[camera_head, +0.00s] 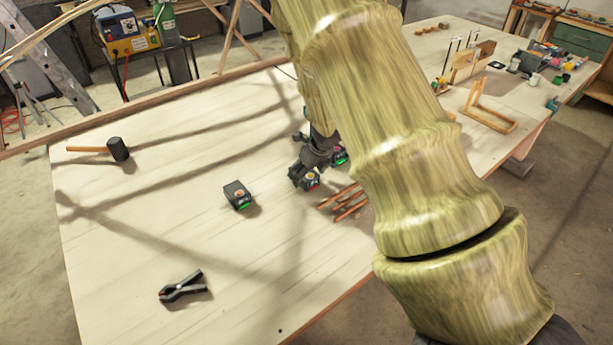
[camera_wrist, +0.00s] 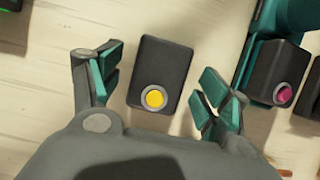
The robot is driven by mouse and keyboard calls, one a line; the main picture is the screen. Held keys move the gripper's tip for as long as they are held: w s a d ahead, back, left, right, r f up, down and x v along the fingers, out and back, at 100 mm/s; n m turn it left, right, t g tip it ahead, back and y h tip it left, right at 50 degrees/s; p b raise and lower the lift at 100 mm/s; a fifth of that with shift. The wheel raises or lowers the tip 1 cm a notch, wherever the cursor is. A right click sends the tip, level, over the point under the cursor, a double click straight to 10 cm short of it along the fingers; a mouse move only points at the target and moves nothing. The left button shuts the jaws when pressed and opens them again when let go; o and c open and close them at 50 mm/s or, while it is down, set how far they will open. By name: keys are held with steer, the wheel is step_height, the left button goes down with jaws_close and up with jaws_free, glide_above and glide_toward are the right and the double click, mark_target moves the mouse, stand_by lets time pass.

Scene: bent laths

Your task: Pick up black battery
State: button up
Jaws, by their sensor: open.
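A black battery (camera_wrist: 160,70) with a yellow round button lies on the bench between my gripper's fingers in the wrist view. My gripper (camera_wrist: 161,92) is open, one teal-padded finger on each side, with a gap on both sides. In the head view my gripper (camera_head: 304,172) is over the bench beside my arm, which hides part of the area. A second black battery (camera_head: 238,195), with an orange button and a green edge, lies apart to the left. Another dark block with a pink button (camera_wrist: 270,72) lies right of the fingers in the wrist view, against a teal object (camera_wrist: 252,60).
A mallet (camera_head: 117,149) lies at the left of the bench (camera_head: 130,220), and a black clamp (camera_head: 183,288) near the front. Bent laths (camera_head: 345,203) lie right of my gripper, partly behind my arm. Bare wood lies between the mallet, clamp and left battery.

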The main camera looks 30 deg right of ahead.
steer(key=shift+f, duration=0.15)
steer(key=c, duration=1.3)
steer(key=shift+c, duration=0.2)
